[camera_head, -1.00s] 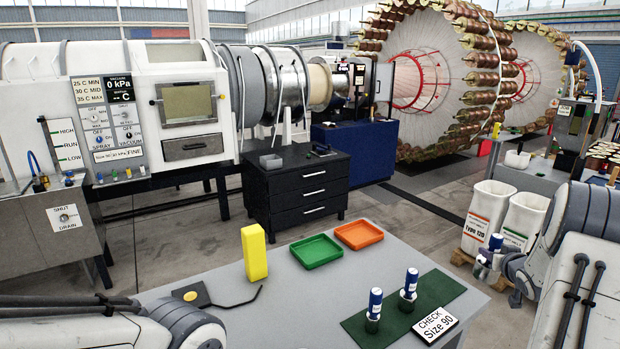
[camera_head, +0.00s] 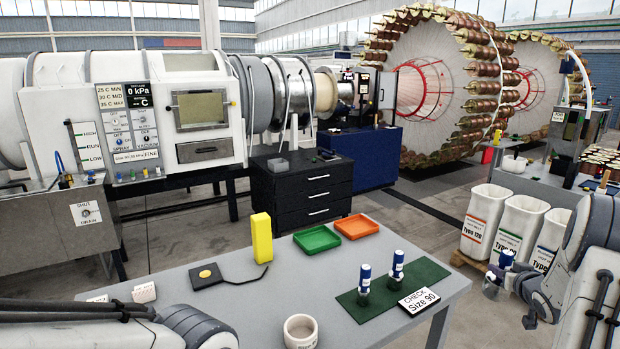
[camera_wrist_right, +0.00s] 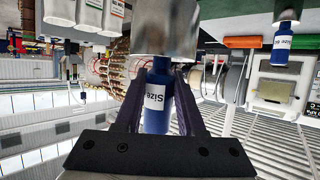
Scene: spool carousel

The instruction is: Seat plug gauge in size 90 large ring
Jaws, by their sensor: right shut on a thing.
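My right gripper (camera_head: 497,279) is shut on a plug gauge with a blue handle (camera_head: 506,258). It holds the gauge in the air off the table's right edge. In the right wrist view the fingers (camera_wrist_right: 157,112) clasp the blue handle (camera_wrist_right: 156,120), labelled "Size"; its number cannot be read. The gauge's metal end (camera_wrist_right: 165,28) is beyond the fingers. A cream ring (camera_head: 300,332) stands at the table's front edge, its opening upward and its label cut off. A card reading "CHECK Size 90" (camera_head: 419,300) lies by the green mat. My left gripper is out of view.
Two blue-handled gauges (camera_head: 365,279) (camera_head: 397,265) stand upright on the green mat (camera_head: 430,273). A yellow block (camera_head: 261,238), a green tray (camera_head: 317,250) and an orange tray (camera_head: 356,238) are at the back. Small white pieces (camera_head: 144,292) lie at left. White bins (camera_head: 484,225) stand beyond the table.

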